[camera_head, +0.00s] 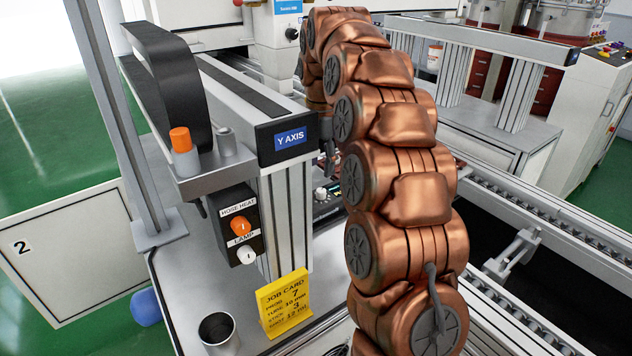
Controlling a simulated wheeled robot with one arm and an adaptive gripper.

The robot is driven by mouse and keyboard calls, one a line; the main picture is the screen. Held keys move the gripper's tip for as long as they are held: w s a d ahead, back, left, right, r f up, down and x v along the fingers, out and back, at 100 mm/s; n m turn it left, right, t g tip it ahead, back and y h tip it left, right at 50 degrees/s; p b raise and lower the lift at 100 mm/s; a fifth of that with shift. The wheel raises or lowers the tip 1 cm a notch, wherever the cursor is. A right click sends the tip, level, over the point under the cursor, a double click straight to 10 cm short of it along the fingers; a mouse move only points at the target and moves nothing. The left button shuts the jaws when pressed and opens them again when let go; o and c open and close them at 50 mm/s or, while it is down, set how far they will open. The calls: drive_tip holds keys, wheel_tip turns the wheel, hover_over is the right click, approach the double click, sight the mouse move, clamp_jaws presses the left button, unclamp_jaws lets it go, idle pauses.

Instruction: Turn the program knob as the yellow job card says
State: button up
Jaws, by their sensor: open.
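The yellow job card (284,302) stands upright on the grey bench. Its line that seems to read PROG shows 7, and a lower line shows 3; the small print is hard to read. A dark panel (328,207) with a small pale knob (320,194) and coloured marks shows behind the beam post, partly hidden by my copper arm. Its labels and the knob's pointer are too small to read. My gripper (329,158) is a small grey shape above this panel, partly hidden behind the beam and my arm. It is open, apart from the knob as far as I can see.
A metal cup (217,331) stands near the card. A conveyor (545,215) runs at right.

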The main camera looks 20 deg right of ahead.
sight(321, 190)
drive_tip(key=shift+s+f+p, duration=0.1)
drive_tip(key=shift+f+p, duration=0.2)
drive_tip(key=shift+f, duration=3.4)
drive_tip(key=shift+c, duration=0.4)
clamp_jaws()
